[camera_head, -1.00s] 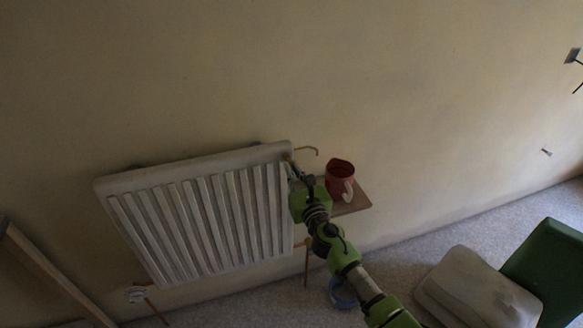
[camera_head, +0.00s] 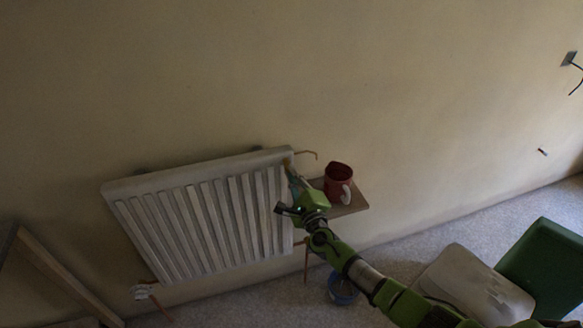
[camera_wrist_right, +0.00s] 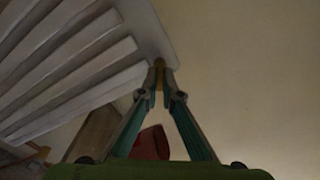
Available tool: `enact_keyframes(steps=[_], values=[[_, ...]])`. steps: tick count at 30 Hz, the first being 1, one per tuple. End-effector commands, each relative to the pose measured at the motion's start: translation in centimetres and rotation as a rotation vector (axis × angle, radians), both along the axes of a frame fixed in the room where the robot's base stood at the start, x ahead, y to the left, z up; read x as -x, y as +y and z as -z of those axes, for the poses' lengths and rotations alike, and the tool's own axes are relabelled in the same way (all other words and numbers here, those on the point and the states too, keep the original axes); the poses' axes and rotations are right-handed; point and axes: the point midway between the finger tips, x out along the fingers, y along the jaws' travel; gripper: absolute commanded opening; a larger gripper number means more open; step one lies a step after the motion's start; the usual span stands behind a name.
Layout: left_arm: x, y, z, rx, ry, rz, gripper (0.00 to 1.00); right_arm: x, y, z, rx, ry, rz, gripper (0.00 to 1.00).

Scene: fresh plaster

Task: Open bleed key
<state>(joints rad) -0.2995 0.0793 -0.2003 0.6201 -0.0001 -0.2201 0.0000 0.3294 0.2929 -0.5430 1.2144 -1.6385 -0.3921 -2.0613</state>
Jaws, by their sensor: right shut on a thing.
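The white ribbed radiator (camera_head: 196,222) hangs on the wall, its upper right corner beside my right gripper (camera_head: 288,168). A small brass-coloured piece, apparently the bleed key (camera_head: 287,162), shows at that corner. In the right wrist view the bleed key (camera_wrist_right: 159,63) is between the tips of my right gripper (camera_wrist_right: 160,76), at the end of the radiator (camera_wrist_right: 75,65). The fingers are shut on it. The tips hide part of the key, and I cannot make out the valve behind it. My left gripper is not in view.
Below are a blue bowl (camera_head: 342,290), a grey sack (camera_head: 478,288) and a green box (camera_head: 548,262).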

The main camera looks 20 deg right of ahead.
Motion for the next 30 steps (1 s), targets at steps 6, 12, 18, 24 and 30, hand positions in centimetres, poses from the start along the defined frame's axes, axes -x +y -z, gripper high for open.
enact_keyframes(steps=[6, 12, 18, 24, 30], values=[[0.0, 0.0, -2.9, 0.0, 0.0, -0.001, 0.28, 0.0, 0.0, -0.3, 0.363, -0.009, 0.0, 0.0], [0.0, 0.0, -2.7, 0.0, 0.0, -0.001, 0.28, 0.0, 0.0, 0.0, 0.39, -0.011, 0.001, 0.0], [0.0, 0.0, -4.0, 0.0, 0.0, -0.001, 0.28, 0.0, 0.0, -0.4, 0.517, -0.015, 0.001, 0.0], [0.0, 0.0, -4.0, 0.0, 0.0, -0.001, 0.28, 0.0, 0.0, 0.0, 0.594, -0.019, 0.002, 0.0], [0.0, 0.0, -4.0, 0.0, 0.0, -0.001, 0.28, 0.0, 0.0, 0.0, 0.591, -0.019, 0.002, 0.28]])
